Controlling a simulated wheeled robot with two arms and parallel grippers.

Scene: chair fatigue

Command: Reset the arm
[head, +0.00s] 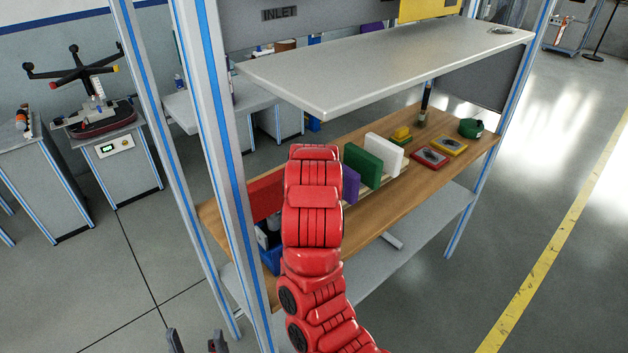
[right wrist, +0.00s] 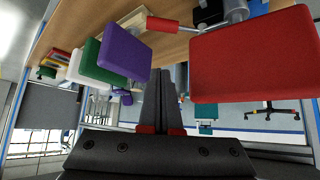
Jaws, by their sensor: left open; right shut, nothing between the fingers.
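My red right arm (head: 314,230) rises through the middle of the head view and reaches toward the wooden workbench shelf. Its gripper is hidden behind the arm there. In the right wrist view my right gripper (right wrist: 162,98) is shut and empty. It shows between a purple pad (right wrist: 124,53) and a large red pad (right wrist: 252,57), and I see no clear contact with either. My left gripper (head: 195,342) is at the bottom left of the head view, fingertips up, open and empty, over the floor. The rest of the left arm is out of view.
The wooden shelf (head: 412,195) holds a red pad (head: 265,196), purple pad (head: 350,185), green pad (head: 362,166) and white pad (head: 384,154). A grey upper shelf (head: 390,62) and a blue-striped post (head: 222,160) stand close to my right arm. Floor at right is clear.

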